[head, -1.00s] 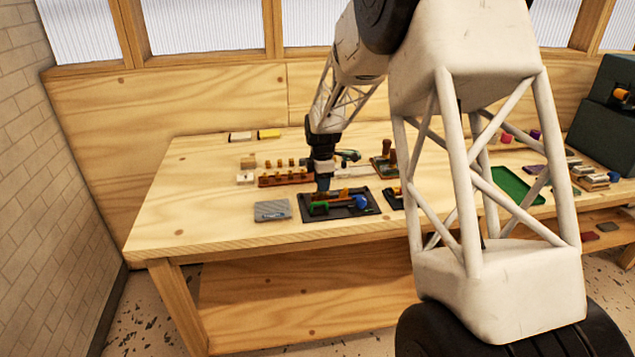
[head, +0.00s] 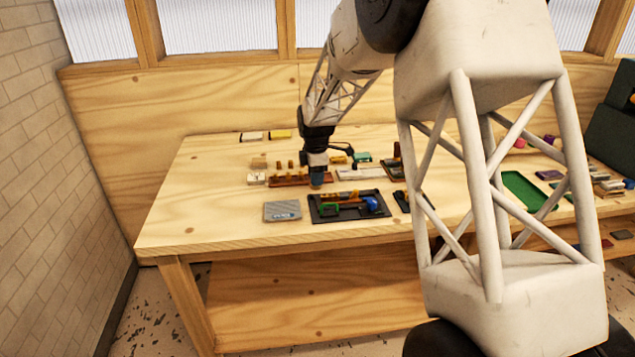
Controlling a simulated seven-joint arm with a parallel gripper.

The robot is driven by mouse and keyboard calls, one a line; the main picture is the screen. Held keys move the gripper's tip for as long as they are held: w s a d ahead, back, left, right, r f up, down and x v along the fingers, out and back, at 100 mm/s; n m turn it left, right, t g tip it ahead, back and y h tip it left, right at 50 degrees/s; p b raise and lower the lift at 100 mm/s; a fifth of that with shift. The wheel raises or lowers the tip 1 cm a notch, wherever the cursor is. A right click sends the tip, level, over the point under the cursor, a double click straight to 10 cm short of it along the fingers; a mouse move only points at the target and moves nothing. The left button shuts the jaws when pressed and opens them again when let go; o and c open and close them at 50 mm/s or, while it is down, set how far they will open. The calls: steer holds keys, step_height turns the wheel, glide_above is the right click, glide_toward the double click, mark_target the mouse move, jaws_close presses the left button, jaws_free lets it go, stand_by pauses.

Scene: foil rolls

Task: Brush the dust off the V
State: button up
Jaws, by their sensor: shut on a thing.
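My gripper (head: 317,182) points down over the table, just behind the left part of a black tray (head: 320,216) and at the right part of a brown rack. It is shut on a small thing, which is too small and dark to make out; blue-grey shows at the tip. The tray holds a green clamp-like piece (head: 328,208), an orange-brown piece and a blue piece (head: 370,202). A grey plate (head: 282,211) with a small label lies left of the tray. I cannot tell which thing is the V, and no dust or brush can be made out.
The brown rack (head: 285,181) with upright pegs stands behind the tray. A pale strip (head: 358,174) and a green block (head: 362,157) lie to its right. A green tray (head: 526,190) is farther right. My arm hides the table's middle. The table's left end is clear.

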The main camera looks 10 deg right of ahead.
steer(key=shift+r, duration=2.4)
steer(key=m, duration=0.1)
steer(key=w+d+m, duration=0.1)
steer(key=m, duration=0.1)
steer(key=r+m, duration=0.1)
steer(key=m, duration=0.1)
steer(key=shift+w+d, duration=0.2)
steer(key=shift+d, duration=0.05)
steer(key=w+d+r+m, duration=0.3)
steer(key=d+m, duration=0.1)
steer(key=m, duration=0.9)
steer(key=shift+m, duration=0.3)
steer(key=shift+r, duration=0.1)
steer(key=s+a+f, duration=0.2)
steer(key=s+a, duration=0.1)
steer(key=s+a+f, duration=0.1)
steer(key=a+f, duration=0.1)
steer(key=shift+s+a+f, duration=0.1)
steer(key=shift+s+a, duration=0.1)
steer(key=shift+a, duration=0.05)
